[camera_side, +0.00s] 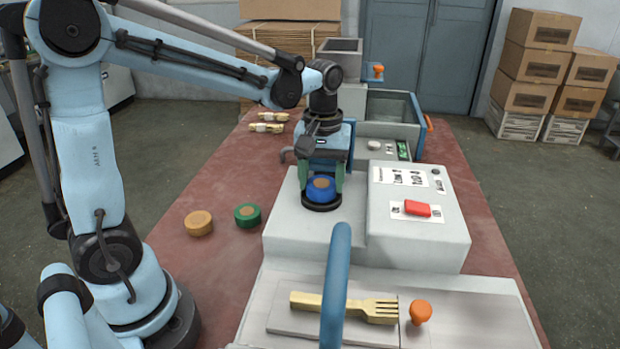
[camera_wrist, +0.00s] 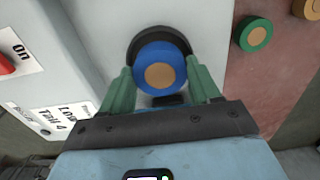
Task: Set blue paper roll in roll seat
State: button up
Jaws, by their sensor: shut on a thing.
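The blue paper roll (camera_side: 321,187) has a tan core and is between the green fingers of my gripper (camera_side: 322,180). In the wrist view the blue roll (camera_wrist: 159,68) shows with my gripper's fingers (camera_wrist: 160,85) on both sides of it. The roll seat (camera_side: 322,205) is a black round ring on the light grey machine. The roll is upright over the seat, at or just above it; I cannot tell whether it touches the bottom. In the wrist view the black seat (camera_wrist: 140,43) shows as a crescent behind the roll.
A green roll (camera_side: 248,215) and an orange-tan roll (camera_side: 199,223) lie on the red table left of the machine. A red switch (camera_side: 417,209) is on the right panel. A blue curved handle (camera_side: 336,280) rises in front, near a wooden fork (camera_side: 345,306) and an orange knob (camera_side: 420,311).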

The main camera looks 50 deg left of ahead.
jog(key=shift+f, duration=0.4)
jog(key=o, duration=1)
jog(key=shift+o, duration=0.2)
notch_tip(320, 180, up, 11)
jog(key=m+t, duration=0.7)
jog(key=m, duration=0.2)
send_near(320, 184)
jog(key=d+f, duration=0.1)
jog(key=s+f, duration=0.1)
jog(key=f, duration=0.1)
jog(key=d+f, duration=0.1)
jog(key=f, duration=0.1)
jog(key=shift+s+d, duration=0.3)
jog(key=shift+d, duration=0.05)
jog(key=shift+r, duration=0.1)
